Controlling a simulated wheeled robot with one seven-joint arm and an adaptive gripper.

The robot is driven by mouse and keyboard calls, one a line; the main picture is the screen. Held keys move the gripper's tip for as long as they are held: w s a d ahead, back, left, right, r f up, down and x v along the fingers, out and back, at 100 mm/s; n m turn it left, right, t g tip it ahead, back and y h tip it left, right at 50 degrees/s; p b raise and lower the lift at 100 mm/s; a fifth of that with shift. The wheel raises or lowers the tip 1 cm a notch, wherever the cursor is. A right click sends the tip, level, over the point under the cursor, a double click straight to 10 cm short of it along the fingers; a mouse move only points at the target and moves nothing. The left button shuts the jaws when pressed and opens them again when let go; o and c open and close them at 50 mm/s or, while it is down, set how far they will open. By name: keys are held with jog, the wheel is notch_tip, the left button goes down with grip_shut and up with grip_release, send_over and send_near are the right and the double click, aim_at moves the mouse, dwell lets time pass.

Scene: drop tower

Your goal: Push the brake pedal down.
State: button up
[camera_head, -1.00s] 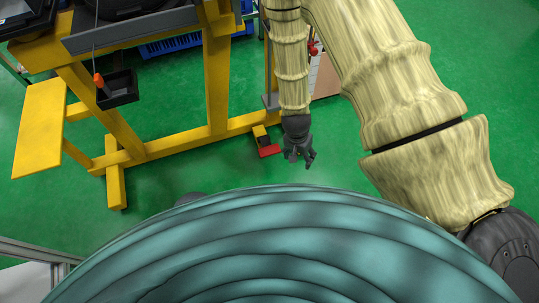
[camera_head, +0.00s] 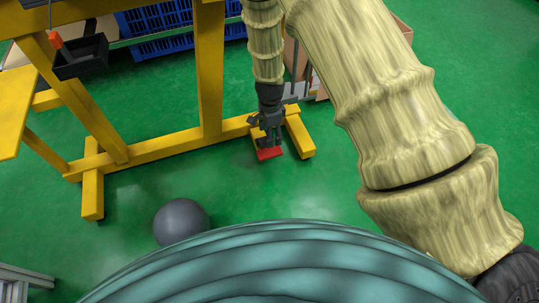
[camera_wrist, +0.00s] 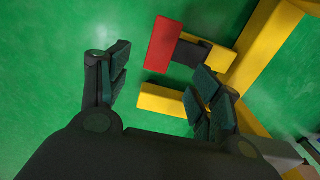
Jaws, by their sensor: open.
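The brake pedal is a red block (camera_head: 270,153) low at the foot of the yellow frame in the head view. In the wrist view the red pedal (camera_wrist: 163,45) joins a dark arm (camera_wrist: 190,53) beside the yellow beams. My gripper (camera_head: 267,128) hangs just above and behind the pedal in the head view and partly covers its dark arm. In the wrist view my gripper (camera_wrist: 160,85) is open and empty, with the pedal beyond the fingertips, between them and toward the right finger. I cannot tell whether any finger touches it.
The yellow frame (camera_head: 160,143) has floor beams and posts around the pedal. A dark tray (camera_head: 82,58) is fixed to it at upper left. A grey ball (camera_head: 181,220) lies on the green floor. Blue crates (camera_head: 170,35) and a cardboard box (camera_head: 395,30) stand behind.

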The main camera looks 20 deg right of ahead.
aim_at(269, 152)
notch_tip(269, 152, down, 11)
jog(key=b, duration=0.5)
jog(key=shift+w+a, duration=0.1)
